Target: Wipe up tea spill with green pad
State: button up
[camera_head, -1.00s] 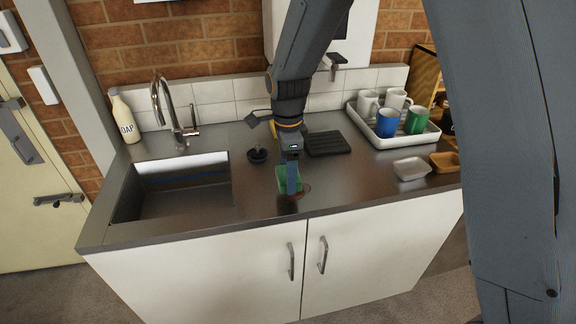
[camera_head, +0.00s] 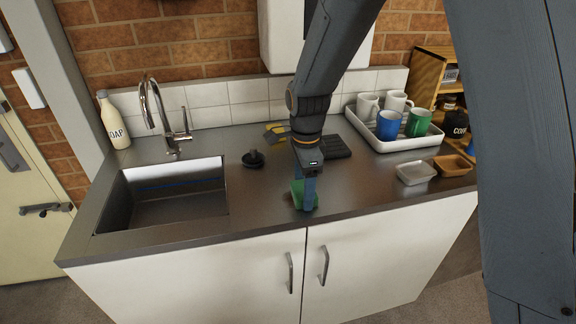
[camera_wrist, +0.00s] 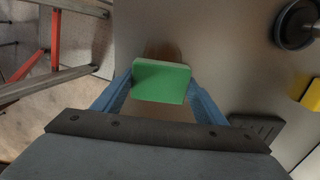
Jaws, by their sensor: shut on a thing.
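My gripper (camera_head: 309,196) points down at the steel counter (camera_head: 255,200) near its front edge, right of the sink. It is shut on the green pad (camera_head: 297,190), whose lower side is at or very near the counter top; exact contact is hard to tell. In the wrist view the pad (camera_wrist: 161,82) sits between my two blue fingers. A faint brown tea stain (camera_wrist: 172,50) shows on the counter just beyond the pad in that view. In the head view the pad and fingers hide the spill's place.
A black plunger-like thing (camera_head: 253,159), a yellow item (camera_head: 274,131) and a dark ribbed mat (camera_head: 335,147) lie behind my gripper. The sink (camera_head: 170,200) is left.

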aim_at(286, 201)
jog(key=shift+w+d+b, duration=0.15)
jog(key=shift+w+d, duration=0.05)
jog(key=shift+d, duration=0.55)
jog(key=shift+w+d+b, duration=0.15)
jog(key=shift+d, duration=0.6)
jog(key=shift+f+b, duration=0.15)
jog(key=shift+b, duration=0.3)
jog(key=shift+s+a+r+p, duration=0.1)
jog(key=shift+s+a+p, duration=0.1)
jog(key=shift+a, duration=0.25)
jog(key=shift+s+a+r+p, duration=0.1)
jog(key=shift+a+p, duration=0.1)
jog(key=shift+a, duration=0.25)
jog(key=shift+s+a+p, duration=0.2)
jog(key=shift+s+a, duration=0.05)
jog(key=shift+a, duration=0.7)
jog(key=shift+s+a+p, duration=0.2)
jog(key=shift+a, duration=0.8)
jog(key=shift+s+a+p, duration=0.2)
jog(key=shift+s+a, duration=0.05)
jog(key=shift+a, duration=0.7)
jog(key=shift+s+a+r+p, duration=0.1)
jog(key=shift+a+r+p, duration=0.1)
jog(key=shift+p, duration=0.1)
notch_tip(286, 201, up, 3)
jog(key=shift+d+f+p, duration=0.1)
jog(key=shift+f+p, duration=0.1)
jog(key=shift+p, duration=0.5)
jog(key=shift+r+p, duration=1.95)
jog(key=shift+r, duration=0.6)
